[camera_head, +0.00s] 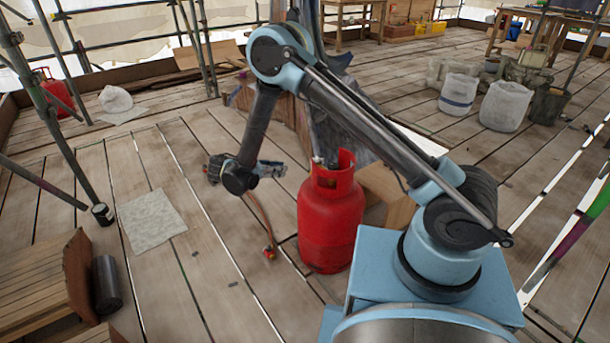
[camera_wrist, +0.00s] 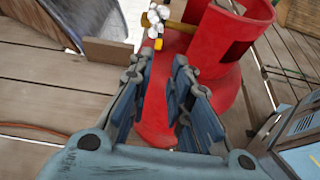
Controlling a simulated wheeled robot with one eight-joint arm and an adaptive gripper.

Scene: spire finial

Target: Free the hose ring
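A red gas cylinder (camera_head: 330,220) stands upright on the plank floor, left of my base. An orange hose (camera_head: 258,215) runs down past my gripper to a small orange-red fitting (camera_head: 270,252) on the planks. My gripper (camera_head: 274,168) is left of the cylinder's collar. In the wrist view its fingers (camera_wrist: 165,68) are apart, with only the cylinder's red shoulder (camera_wrist: 158,100) showing behind the gap. A white valve knob (camera_wrist: 155,18) and a brass stem (camera_wrist: 182,27) show just beyond the fingertips. The hose also shows at the left (camera_wrist: 35,129). I cannot make out a separate ring.
Scaffold poles (camera_head: 55,110) stand at the left. A wooden box (camera_head: 388,192) is right behind the cylinder. Planks in between are mostly clear.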

